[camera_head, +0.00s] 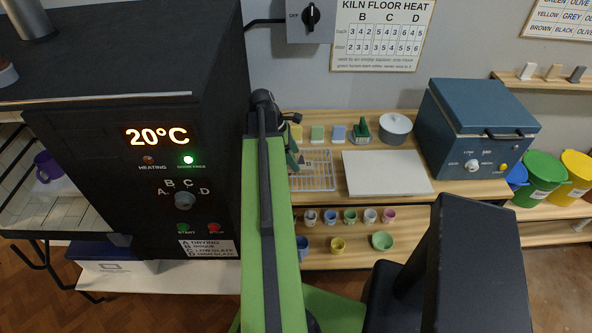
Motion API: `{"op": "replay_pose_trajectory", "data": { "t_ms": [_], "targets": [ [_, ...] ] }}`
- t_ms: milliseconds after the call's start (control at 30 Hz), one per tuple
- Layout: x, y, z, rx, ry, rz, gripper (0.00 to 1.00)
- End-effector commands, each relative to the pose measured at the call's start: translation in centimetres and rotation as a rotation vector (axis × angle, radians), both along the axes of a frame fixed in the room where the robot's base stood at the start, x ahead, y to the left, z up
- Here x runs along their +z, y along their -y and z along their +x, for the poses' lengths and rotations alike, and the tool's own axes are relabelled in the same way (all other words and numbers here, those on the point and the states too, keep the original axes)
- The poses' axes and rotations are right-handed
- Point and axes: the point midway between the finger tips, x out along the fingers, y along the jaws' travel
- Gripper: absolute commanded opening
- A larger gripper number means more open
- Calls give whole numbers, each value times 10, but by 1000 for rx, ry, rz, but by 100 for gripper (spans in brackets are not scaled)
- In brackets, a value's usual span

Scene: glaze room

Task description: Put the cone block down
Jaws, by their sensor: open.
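A small dark green piece with pointed tops (361,131) stands on a greyish base at the back of the wooden bench, left of a lidded pot; it looks like the cone block. My gripper (296,158) is open at the left end of the wire rack (322,177), mostly hidden behind my green arm link. A small tag with a B shows beside the gripper; I cannot tell what it belongs to. I see nothing clearly held between the fingers.
Yellow, green (317,133) and blue (338,132) blocks stand behind the rack. A bare pale slab (387,174) lies right of it, then a blue kiln (478,130). Small cups line the shelf below. A large dark kiln (130,215) reading 20°C stands at left.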

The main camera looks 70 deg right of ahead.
Motion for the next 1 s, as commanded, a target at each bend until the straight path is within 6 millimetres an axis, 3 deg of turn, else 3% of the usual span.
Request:
{"op": "replay_pose_trajectory", "data": {
  "t_ms": [33,100,367,900,1000],
  "targets": [
    [-19,0,-1,0,0,0,71],
    [-29,1,-5,-1,0,0,71],
    [-29,3,-9,-1,0,0,71],
    [-29,3,-8,0,0,0,3],
    [-29,3,-8,0,0,0,0]
  ]
}}
